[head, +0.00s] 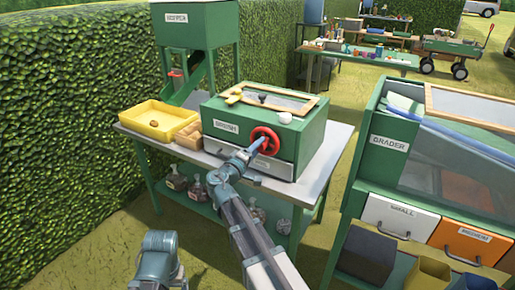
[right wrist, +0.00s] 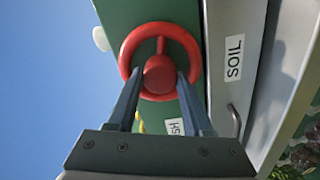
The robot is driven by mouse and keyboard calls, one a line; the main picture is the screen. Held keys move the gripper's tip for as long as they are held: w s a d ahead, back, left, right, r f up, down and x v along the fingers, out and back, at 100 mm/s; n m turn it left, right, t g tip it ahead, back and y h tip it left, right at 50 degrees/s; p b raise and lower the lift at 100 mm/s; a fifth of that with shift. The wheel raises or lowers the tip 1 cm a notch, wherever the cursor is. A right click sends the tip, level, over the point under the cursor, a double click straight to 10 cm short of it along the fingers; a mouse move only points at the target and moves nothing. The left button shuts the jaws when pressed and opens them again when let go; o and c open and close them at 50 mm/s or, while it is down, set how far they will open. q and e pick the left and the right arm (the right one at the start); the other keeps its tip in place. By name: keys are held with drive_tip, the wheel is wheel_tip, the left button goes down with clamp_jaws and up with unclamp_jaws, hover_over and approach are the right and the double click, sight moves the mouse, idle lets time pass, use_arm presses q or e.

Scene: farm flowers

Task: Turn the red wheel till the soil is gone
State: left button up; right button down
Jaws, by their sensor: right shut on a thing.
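The red wheel (head: 272,134) is on the front of the green box machine (head: 309,140) on the metal table. In the right wrist view the wheel (right wrist: 187,36) shows as a red ring with a round hub (right wrist: 158,74). My right gripper (head: 262,145) reaches it from the front. Its fingers (right wrist: 160,78) lie on both sides of the hub, shut on it. A pale drawer labelled SOIL (right wrist: 250,75) is below the wheel; in the head view the drawer (head: 222,155) looks closed. No soil shows. Only part of my left arm shows at the bottom; its gripper is out of view.
A green hopper (head: 196,22) with a chute rises behind. The green grader (head: 370,165) stands close on the right. A hedge borders the left.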

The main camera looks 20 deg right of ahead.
drive_tip(key=shift+s+m, duration=0.15)
drive_tip(key=shift+m, duration=4.05)
drive_tip(key=shift+c, duration=1.5)
unclamp_jaws()
drive_tip(key=v, duration=1.3)
drive_tip(key=shift+s+a, duration=0.25)
drive_tip(key=shift+a, duration=0.05)
